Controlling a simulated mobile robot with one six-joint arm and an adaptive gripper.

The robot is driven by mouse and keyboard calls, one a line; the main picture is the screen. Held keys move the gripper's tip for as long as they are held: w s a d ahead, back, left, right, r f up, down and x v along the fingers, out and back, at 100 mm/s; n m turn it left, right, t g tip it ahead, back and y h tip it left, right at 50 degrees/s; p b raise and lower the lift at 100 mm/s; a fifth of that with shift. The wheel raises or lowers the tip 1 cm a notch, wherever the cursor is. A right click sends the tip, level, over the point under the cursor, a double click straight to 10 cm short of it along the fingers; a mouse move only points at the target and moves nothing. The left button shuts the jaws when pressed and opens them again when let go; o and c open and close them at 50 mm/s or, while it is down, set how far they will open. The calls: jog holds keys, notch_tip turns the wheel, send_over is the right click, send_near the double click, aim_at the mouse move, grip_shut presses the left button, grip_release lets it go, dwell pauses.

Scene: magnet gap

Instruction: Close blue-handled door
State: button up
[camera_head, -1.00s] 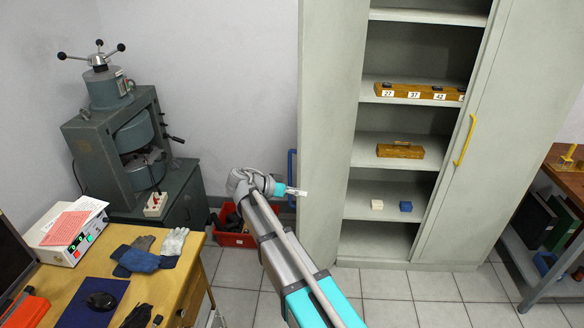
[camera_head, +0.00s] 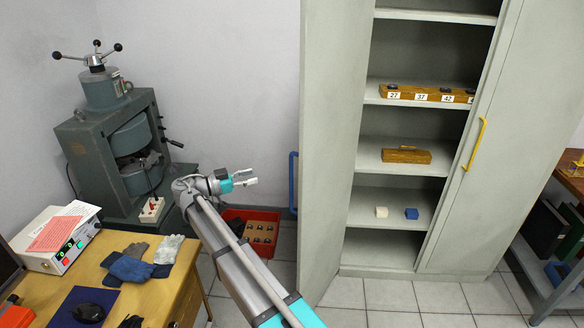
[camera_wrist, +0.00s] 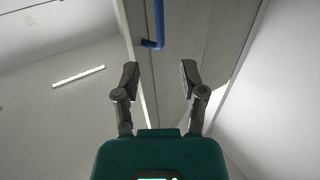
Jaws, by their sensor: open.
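The cabinet's left door (camera_head: 327,120) stands open, swung out toward me, with a blue handle (camera_head: 292,183) on its outer left side. My gripper (camera_head: 250,178) is to the left of the blue handle, apart from it, with its fingers pointing right. In the wrist view my gripper (camera_wrist: 158,78) has its two fingers spread with nothing between them. The blue handle (camera_wrist: 158,25) shows beyond the fingertips, on the door (camera_wrist: 190,45).
The cabinet's right door (camera_head: 500,150) with a yellow handle (camera_head: 473,143) is at the right. Shelves hold a numbered wooden block (camera_head: 425,94), a wooden box (camera_head: 406,155) and small blocks. A red crate (camera_head: 262,215) stands on the floor below my gripper. A desk (camera_head: 150,290) is at the lower left.

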jog(key=x, duration=1.3)
jog(key=shift+d, duration=0.35)
jog(key=shift+w, duration=0.1)
grip_shut()
